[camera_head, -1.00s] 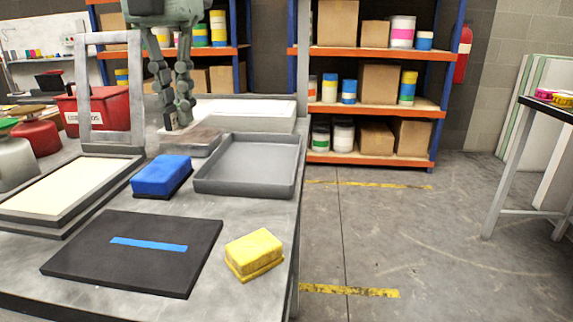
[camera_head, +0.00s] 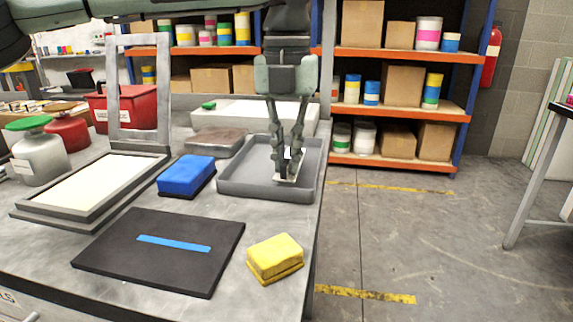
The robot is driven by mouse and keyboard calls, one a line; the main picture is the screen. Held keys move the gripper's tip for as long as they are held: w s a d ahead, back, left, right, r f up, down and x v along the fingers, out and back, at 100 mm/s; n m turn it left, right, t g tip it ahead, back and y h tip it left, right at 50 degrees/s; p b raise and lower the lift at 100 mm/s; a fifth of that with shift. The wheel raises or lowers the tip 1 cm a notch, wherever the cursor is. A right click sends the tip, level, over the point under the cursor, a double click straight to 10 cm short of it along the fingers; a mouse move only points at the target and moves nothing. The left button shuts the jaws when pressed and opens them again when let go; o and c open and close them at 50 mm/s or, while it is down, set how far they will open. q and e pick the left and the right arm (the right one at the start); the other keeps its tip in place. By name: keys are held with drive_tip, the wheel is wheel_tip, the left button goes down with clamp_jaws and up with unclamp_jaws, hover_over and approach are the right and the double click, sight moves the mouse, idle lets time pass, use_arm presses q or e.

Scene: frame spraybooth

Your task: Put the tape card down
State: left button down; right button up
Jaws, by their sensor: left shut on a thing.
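My left gripper (camera_head: 287,160) points down over the grey tray (camera_head: 237,192). It is shut on the tape card (camera_head: 286,178), a small whitish piece between the fingertips. The card is within the tray's outline, low near its floor; I cannot tell whether it touches the floor. The fingers hide part of the card. My right gripper is not in view.
A blue sponge-like block (camera_head: 186,176) stands left of the tray. A yellow block (camera_head: 275,257) lies near the table's right edge. A black mat (camera_head: 150,268) with a blue strip (camera_head: 174,243) lies in front. A framed screen (camera_head: 95,188) is at left.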

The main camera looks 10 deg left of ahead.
use_arm(q)
wheel_tip(320, 180, down, 2)
drive_tip(key=shift+f, duration=0.1)
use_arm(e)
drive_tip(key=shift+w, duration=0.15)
use_arm(q)
drive_tip(key=shift+f, duration=0.1)
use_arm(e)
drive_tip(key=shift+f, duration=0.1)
use_arm(q)
drive_tip(key=c, duration=1.9)
unclamp_jaws()
drive_tip(key=shift+o, duration=1.3)
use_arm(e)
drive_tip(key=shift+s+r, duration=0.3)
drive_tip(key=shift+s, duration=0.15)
